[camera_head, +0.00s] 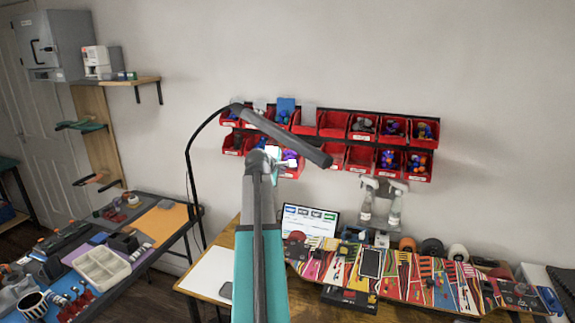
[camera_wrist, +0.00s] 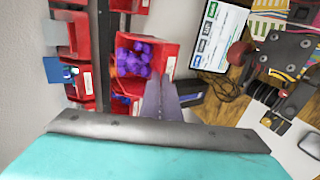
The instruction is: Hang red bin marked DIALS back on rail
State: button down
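A red bin (camera_wrist: 172,57) filled with purple round parts sits at my fingertips in the wrist view. In the head view it shows at the lower row of bins (camera_head: 289,173), partly behind the lamp and my wrist. My gripper (camera_wrist: 163,88) has its two grey fingers close together at the bin's near edge and appears shut on it. I cannot read the bin's label. I cannot tell whether its back touches the rail (camera_head: 345,140). My gripper in the head view (camera_head: 270,157) is largely hidden.
Two rows of red bins (camera_head: 419,134) hang on the wall, holding coloured parts. A dark lamp arm (camera_head: 285,138) crosses before them.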

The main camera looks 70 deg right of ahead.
aim_at(296, 155)
jog(key=shift+s+d+r, duration=0.15)
jog(key=shift+s+d, duration=0.15)
jog(key=shift+s, duration=0.25)
jog(key=shift+s+d+r, duration=0.15)
jog(key=shift+s+d, duration=0.1)
jog(key=shift+s, duration=0.3)
jog(key=shift+d, duration=0.25)
jog(key=shift+w+d, duration=0.2)
jog(key=shift+d, duration=2.75)
jog(key=shift+w+d, duration=0.2)
jog(key=shift+d, duration=2.75)
jog(key=shift+d, duration=0.1)
jog(key=shift+f+b, duration=0.25)
jog(key=shift+b, duration=0.1)
jog(key=shift+w+d, duration=0.1)
jog(key=shift+d, duration=2.1)
